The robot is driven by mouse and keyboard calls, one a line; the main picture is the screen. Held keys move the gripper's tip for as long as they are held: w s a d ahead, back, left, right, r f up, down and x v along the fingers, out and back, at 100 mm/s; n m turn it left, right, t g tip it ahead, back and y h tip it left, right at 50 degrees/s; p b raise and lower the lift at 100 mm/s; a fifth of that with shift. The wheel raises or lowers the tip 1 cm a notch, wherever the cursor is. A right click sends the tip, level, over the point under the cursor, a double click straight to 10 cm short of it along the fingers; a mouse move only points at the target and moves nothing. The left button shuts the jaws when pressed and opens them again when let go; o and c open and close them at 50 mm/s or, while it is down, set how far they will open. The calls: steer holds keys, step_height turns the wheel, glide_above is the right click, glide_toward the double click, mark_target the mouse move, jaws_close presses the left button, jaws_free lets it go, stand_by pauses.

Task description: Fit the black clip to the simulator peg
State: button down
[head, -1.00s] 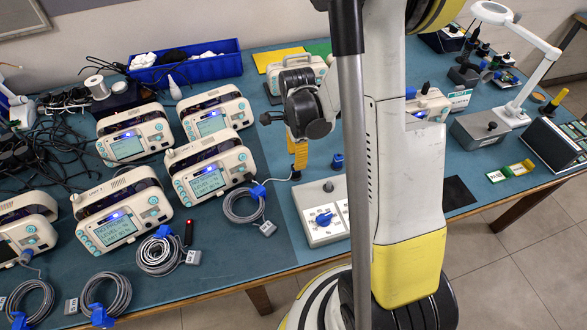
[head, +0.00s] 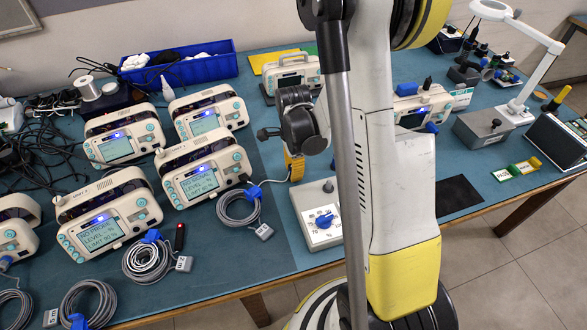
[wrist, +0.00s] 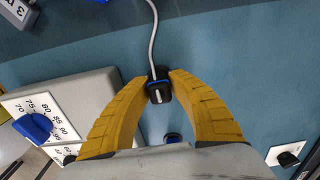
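The black clip (wrist: 158,92), with a blue band and a grey cable, sits between the tips of my gripper's yellow fingers (wrist: 160,78) in the wrist view. The fingers touch it on both sides. In the head view my gripper (head: 294,168) hangs just behind and left of the simulator box (head: 309,231); the clip cannot be made out there. The box has a blue dial (head: 324,221) and a dark peg (head: 328,187) at its back. The box also shows at the left of the wrist view (wrist: 95,92); I cannot make out the peg there.
Several monitors, one of them (head: 205,178) nearest my gripper, stand on the left with coiled cables. A small dark and blue object (wrist: 172,138) lies between my fingers' bases in the wrist view. A black pad (head: 455,195) lies to the right. My arm blocks the table's middle.

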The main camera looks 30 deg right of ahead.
steer(key=shift+r+p, duration=1.75)
steer(key=shift+r, duration=0.75)
steer(key=c, duration=2.1)
jaws_free()
jaws_close()
steer(key=s+d+r+p, duration=0.1)
steer(key=s+r, duration=0.1)
steer(key=s, duration=0.1)
steer(key=s+d+r+p, duration=0.1)
steer(key=s+r+p, duration=0.1)
steer(key=s+r, duration=0.1)
steer(key=s+d+r+p, duration=0.2)
steer(key=s, duration=0.3)
steer(key=shift+s+d+r, duration=0.1)
steer(key=shift+s+r, duration=0.05)
steer(key=shift+r, duration=0.15)
step_height(320, 180, down, 3)
steer(key=b, duration=0.3)
steer(key=shift+f, duration=0.15)
steer(key=shift+f+b, duration=0.55)
steer(key=shift+b, duration=0.05)
